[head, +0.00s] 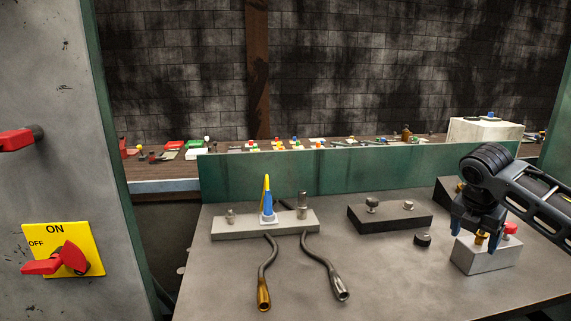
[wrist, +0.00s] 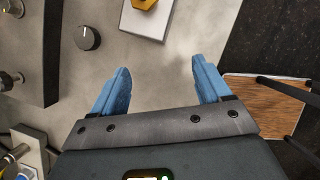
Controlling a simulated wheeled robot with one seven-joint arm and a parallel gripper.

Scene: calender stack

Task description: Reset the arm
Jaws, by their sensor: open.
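My gripper (head: 476,232) is at the right of the head view, over a light grey block (head: 486,257) with a brass fitting (head: 480,238) and a red knob (head: 511,228). In the wrist view, the blue fingers of my gripper (wrist: 160,70) are spread wide with nothing between them. A pale block (wrist: 147,28) with a yellow hexagonal piece (wrist: 145,4) lies beyond the fingertips. Whether the fingers touch the block cannot be told from the head view, but they appear apart from it in the wrist view.
A black round knob (head: 422,240) lies on the grey table (head: 390,275). Nearby are a dark block (head: 392,219), a grey bar (head: 240,229) with a blue-yellow cone (head: 267,205), and two bent pipes (head: 319,262). A green panel (head: 330,178) bounds the back. A yellow switch plate (head: 75,235) is left.

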